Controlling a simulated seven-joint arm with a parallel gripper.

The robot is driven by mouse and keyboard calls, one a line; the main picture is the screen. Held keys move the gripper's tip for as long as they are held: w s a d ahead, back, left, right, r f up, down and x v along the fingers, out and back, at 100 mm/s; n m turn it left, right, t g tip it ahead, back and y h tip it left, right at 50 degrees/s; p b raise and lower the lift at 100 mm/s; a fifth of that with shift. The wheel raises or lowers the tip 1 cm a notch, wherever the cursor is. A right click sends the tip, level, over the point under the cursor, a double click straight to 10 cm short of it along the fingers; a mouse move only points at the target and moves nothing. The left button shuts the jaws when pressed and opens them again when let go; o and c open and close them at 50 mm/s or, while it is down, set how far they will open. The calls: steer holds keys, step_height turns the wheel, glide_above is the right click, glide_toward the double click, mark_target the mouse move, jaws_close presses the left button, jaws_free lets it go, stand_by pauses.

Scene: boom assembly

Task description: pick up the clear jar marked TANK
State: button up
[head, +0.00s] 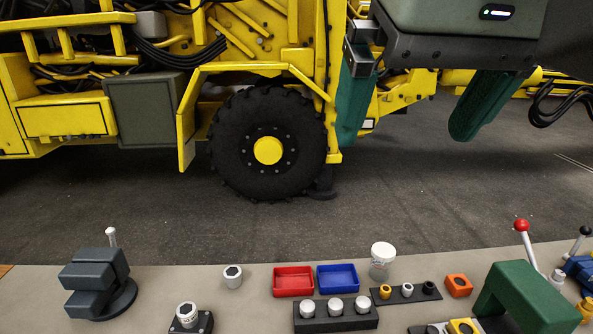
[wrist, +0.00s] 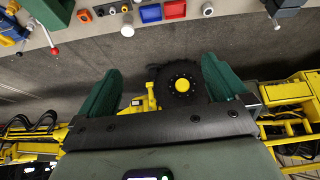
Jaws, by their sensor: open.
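A clear jar (head: 380,270) with a white lid stands upright on the bench, behind the dark strip of small rings and right of the blue tray. I cannot read its marking. It also shows small near the top of the wrist view (wrist: 127,29). My gripper (head: 408,138) is open and empty, with its two green fingers wide apart. It hangs high at the upper right of the head view, well clear of the jar. In the wrist view, the space between the fingertips (wrist: 160,66) shows only the floor and the yellow vehicle.
Left of the jar are a blue tray (head: 338,277), a red tray (head: 293,281) and a dark block with white-capped pieces (head: 336,316). A dark ring strip (head: 405,292) lies in front. A green block (head: 527,295) and red-knobbed lever (head: 521,226) stand right.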

step_height(320, 180, up, 13)
steer(key=w, duration=0.1)
steer(key=w+a+m+y, duration=0.3)
steer(key=w+a+m, duration=0.15)
steer(key=w, duration=0.55)
steer(key=m+t+y, duration=0.7)
steer(key=m+y, duration=0.2)
steer(key=m, duration=1.4)
glide_above(378, 246)
steer(key=v, duration=0.5)
steer(key=shift+t, duration=0.3)
step_height(378, 246, down, 63)
steer(key=shift+s, duration=0.15)
steer(key=shift+a+f, duration=0.15)
steer(key=shift+f, duration=0.1)
steer(key=x, duration=0.4)
steer(key=shift+w+a+r, duration=0.1)
steer(key=shift+w+a, duration=0.1)
steer(key=shift+w, duration=0.2)
steer(key=c, duration=1.5)
